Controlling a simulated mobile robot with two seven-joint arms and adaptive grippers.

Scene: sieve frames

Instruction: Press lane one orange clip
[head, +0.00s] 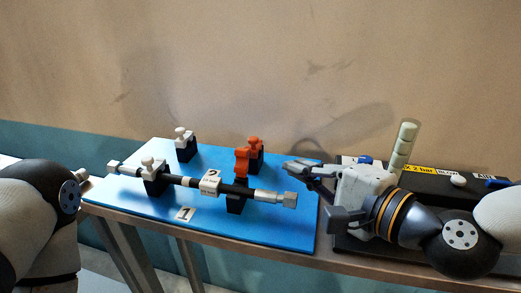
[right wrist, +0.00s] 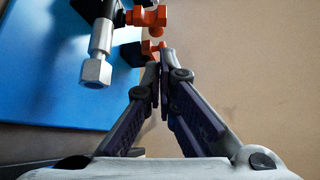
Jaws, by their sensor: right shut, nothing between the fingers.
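A blue board (head: 265,232) holds a dark rod (head: 235,189) with a white tag reading 2 and a pale metal hex end (head: 290,199). The rod lies across the front black supports, beside a card (head: 185,213) marked 1. The front orange clip (head: 241,162) stands at the rod's right support; I cannot tell whether it is latched. Another orange clip (head: 255,146) sits behind it. Orange parts (right wrist: 150,17) also show in the right wrist view. My right gripper (head: 288,166) is shut and empty, right of the orange clips and apart from them. My left gripper is out of view.
White clips top the front left support (head: 150,163) and the back left support (head: 184,134). At right, a dark unit (head: 432,182) with a yellow label and a pale green stacked column (head: 403,150) stand behind my right arm. A plain wall rises behind.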

